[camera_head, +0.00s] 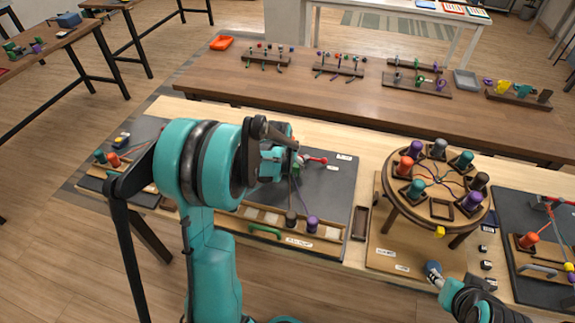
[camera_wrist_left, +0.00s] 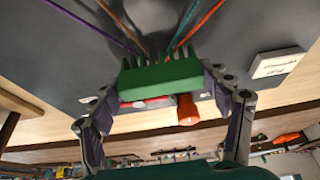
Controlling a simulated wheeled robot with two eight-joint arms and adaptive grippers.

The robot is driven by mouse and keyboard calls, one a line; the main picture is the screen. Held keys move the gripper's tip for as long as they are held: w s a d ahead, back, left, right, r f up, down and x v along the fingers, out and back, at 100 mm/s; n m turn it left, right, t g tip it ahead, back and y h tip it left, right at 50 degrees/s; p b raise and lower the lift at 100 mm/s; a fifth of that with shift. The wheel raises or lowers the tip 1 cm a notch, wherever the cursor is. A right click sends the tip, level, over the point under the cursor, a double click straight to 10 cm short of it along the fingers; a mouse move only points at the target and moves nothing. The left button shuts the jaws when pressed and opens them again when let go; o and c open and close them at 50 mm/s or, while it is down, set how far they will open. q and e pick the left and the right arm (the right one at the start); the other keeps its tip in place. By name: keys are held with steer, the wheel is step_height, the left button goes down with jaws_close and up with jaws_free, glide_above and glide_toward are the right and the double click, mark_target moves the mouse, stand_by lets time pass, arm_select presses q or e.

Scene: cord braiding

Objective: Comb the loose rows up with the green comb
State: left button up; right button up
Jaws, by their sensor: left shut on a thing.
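The green comb (camera_wrist_left: 160,76) is gripped between the two fingers of my left gripper (camera_wrist_left: 165,95) in the left wrist view, teeth toward the cords. Purple, brownish, teal and orange cords (camera_wrist_left: 178,42) run over the dark board just beyond the teeth; whether the teeth touch them is unclear. In the head view my left gripper (camera_head: 285,162) is over the dark board (camera_head: 335,190), largely hidden by my arm. A red-headed tool (camera_head: 316,160) lies beside it. My right gripper (camera_head: 437,277) is at the lower right, its fingers too small to judge.
A round braiding stand (camera_head: 388,195) with several coloured bobbins stands right of the board. A wooden rack (camera_head: 330,232) lies along the board's front, with a dark bobbin (camera_head: 291,218) and a purple bobbin (camera_head: 312,224) at it. A brown table (camera_head: 330,98) with racks stands behind.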

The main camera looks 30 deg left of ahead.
arm_select(q)
step_height(320, 180, up, 9)
steer(key=s+p, duration=0.1)
steer(key=p, duration=0.5)
steer(key=shift+f, duration=0.15)
steer(key=shift+d, duration=0.2)
steer(key=s+d+f+m+h+b, duration=0.1)
steer(key=s+d, duration=0.3)
steer(key=d, duration=1.1)
steer(key=shift+s+d+m+b, duration=0.35)
steer(key=shift+m+b, duration=0.15)
steer(key=shift+m, duration=0.4)
steer(key=shift+w, duration=0.1)
